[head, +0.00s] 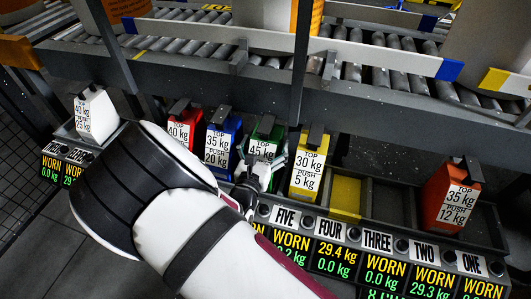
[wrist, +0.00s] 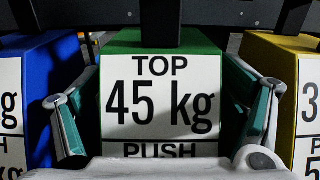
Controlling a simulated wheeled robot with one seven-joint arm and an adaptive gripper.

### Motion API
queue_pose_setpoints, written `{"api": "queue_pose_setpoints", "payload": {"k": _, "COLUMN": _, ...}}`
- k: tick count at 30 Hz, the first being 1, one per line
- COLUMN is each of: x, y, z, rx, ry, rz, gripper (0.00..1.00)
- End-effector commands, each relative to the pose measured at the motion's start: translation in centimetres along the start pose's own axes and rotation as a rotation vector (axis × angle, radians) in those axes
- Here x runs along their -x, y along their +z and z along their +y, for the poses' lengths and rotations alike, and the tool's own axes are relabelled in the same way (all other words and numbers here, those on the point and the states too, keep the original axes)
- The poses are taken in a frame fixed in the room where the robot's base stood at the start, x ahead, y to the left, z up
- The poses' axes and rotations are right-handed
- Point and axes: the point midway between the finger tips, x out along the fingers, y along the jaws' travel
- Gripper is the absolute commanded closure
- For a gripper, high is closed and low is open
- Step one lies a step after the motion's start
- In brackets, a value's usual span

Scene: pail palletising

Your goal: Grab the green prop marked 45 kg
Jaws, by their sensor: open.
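The green prop (head: 262,150) stands in the rack row between the blue prop and the yellow prop. Its white label reads TOP 45 kg, with PUSH below and the lower line hidden. In the wrist view the green prop (wrist: 160,105) fills the middle, close and upright. My gripper (head: 252,188) is in front of its lower part. In the wrist view my gripper (wrist: 160,125) is open, with one teal-padded finger at each side of the prop. I cannot tell whether the fingers touch it.
Close neighbours are the blue prop (head: 220,140) and the yellow prop (head: 306,165). Red (head: 181,128), white (head: 95,115) and orange-red (head: 452,195) props stand farther along. A dark post (head: 300,60) and a roller conveyor (head: 350,75) are above and behind. Number signs and weight displays (head: 335,258) line the front.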

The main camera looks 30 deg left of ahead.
Motion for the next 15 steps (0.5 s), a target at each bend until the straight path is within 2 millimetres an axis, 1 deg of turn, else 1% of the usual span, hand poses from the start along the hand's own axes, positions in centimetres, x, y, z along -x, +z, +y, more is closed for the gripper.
{"api": "queue_pose_setpoints", "payload": {"k": 5, "x": 0.03, "y": 0.00, "z": 0.04, "rx": 0.000, "ry": 0.001, "rz": 0.001, "gripper": 0.12}}
{"api": "queue_pose_setpoints", "payload": {"k": 8, "x": 0.03, "y": 0.00, "z": 0.05, "rx": 0.000, "ry": 0.001, "rz": 0.001, "gripper": 0.32}}
{"api": "queue_pose_setpoints", "payload": {"k": 9, "x": 0.03, "y": 0.00, "z": 0.05, "rx": 0.000, "ry": 0.001, "rz": 0.001, "gripper": 0.41}}
{"api": "queue_pose_setpoints", "payload": {"k": 11, "x": 0.03, "y": 0.00, "z": 0.05, "rx": 0.000, "ry": 0.001, "rz": 0.001, "gripper": 0.55}}
{"api": "queue_pose_setpoints", "payload": {"k": 12, "x": 0.02, "y": 0.00, "z": 0.05, "rx": -0.001, "ry": 0.001, "rz": 0.001, "gripper": 0.64}}
{"api": "queue_pose_setpoints", "payload": {"k": 14, "x": 0.02, "y": -0.01, "z": 0.05, "rx": -0.001, "ry": 0.001, "rz": 0.001, "gripper": 0.77}}
{"api": "queue_pose_setpoints", "payload": {"k": 15, "x": 0.02, "y": -0.01, "z": 0.05, "rx": -0.001, "ry": 0.001, "rz": 0.001, "gripper": 0.86}}
